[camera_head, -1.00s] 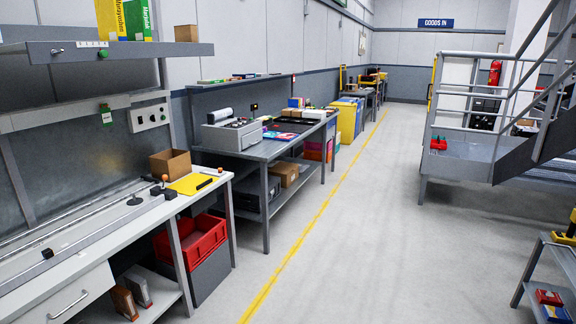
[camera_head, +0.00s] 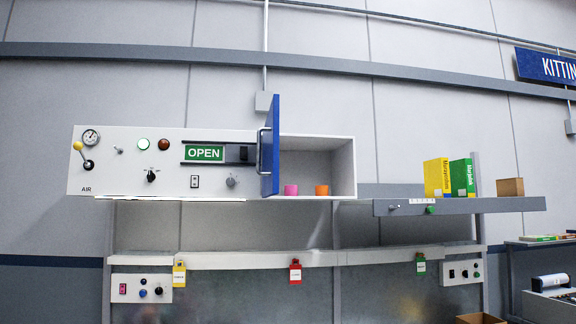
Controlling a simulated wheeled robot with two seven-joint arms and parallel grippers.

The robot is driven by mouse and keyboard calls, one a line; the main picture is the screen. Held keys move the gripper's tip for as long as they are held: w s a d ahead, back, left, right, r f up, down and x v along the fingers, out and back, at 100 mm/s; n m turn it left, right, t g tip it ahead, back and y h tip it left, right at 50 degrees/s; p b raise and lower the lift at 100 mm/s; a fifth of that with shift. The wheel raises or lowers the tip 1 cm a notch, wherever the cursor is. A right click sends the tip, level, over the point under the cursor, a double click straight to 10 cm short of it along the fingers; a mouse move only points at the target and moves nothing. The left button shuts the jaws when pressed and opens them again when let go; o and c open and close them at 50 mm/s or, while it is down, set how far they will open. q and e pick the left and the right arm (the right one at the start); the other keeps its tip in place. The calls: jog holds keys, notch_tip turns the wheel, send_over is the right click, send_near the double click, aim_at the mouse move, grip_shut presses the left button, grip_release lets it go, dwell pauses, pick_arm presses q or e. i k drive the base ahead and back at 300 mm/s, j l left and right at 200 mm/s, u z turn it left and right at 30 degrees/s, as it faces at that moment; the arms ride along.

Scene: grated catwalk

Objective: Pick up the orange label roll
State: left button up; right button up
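A small orange roll (camera_head: 322,190), which looks like the orange label roll, stands on the floor of an open wall cabinet (camera_head: 345,170), near its front edge. A pink roll (camera_head: 291,190) of similar size stands just to its left, apart from it. The cabinet's blue door (camera_head: 271,150) is swung open toward me at the left side of the opening. Neither of my grippers is in view.
Left of the door is a white panel (camera_head: 120,165) with a gauge, knobs and a green OPEN sign (camera_head: 203,153). A grey shelf (camera_head: 470,206) to the right holds yellow and green boxes (camera_head: 438,178) and a brown box (camera_head: 510,187). Colored tags hang below.

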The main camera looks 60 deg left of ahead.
aim_at(319, 190)
jog(key=j+u, duration=0.1)
jog(key=u, duration=0.4)
jog(key=j+u, duration=0.1)
jog(key=u, duration=0.4)
jog(key=j+u, duration=0.15)
jog(key=u, duration=0.35)
jog(key=i+j+u, duration=0.15)
jog(key=j, duration=0.3)
jog(key=l, duration=0.65)
